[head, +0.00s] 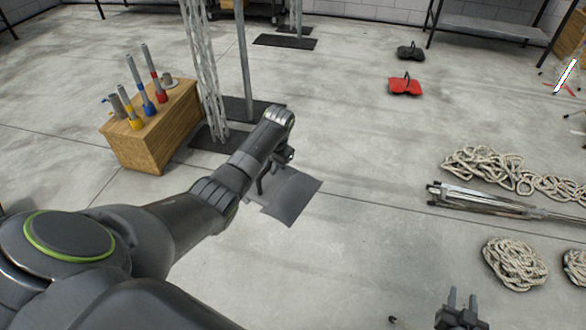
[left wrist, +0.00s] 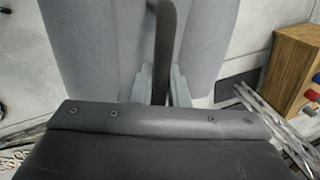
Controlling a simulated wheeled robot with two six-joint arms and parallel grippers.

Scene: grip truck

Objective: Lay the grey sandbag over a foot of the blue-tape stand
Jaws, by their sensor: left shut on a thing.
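The grey sandbag (head: 294,196) hangs below my left gripper (head: 272,168) near the middle of the head view. In the left wrist view its two grey lobes (left wrist: 85,45) stand on either side of a dark handle. My left gripper (left wrist: 161,88) is shut on that handle. The arm hides part of the bag and the fingers in the head view. My right gripper (head: 460,302) is at the bottom right, its two fingers apart, with nothing between them.
Red (head: 405,87) and black (head: 411,52) sandbags lie further back. Rope coils (head: 514,262) and a folded stand (head: 480,199) lie right. Floor between is clear.

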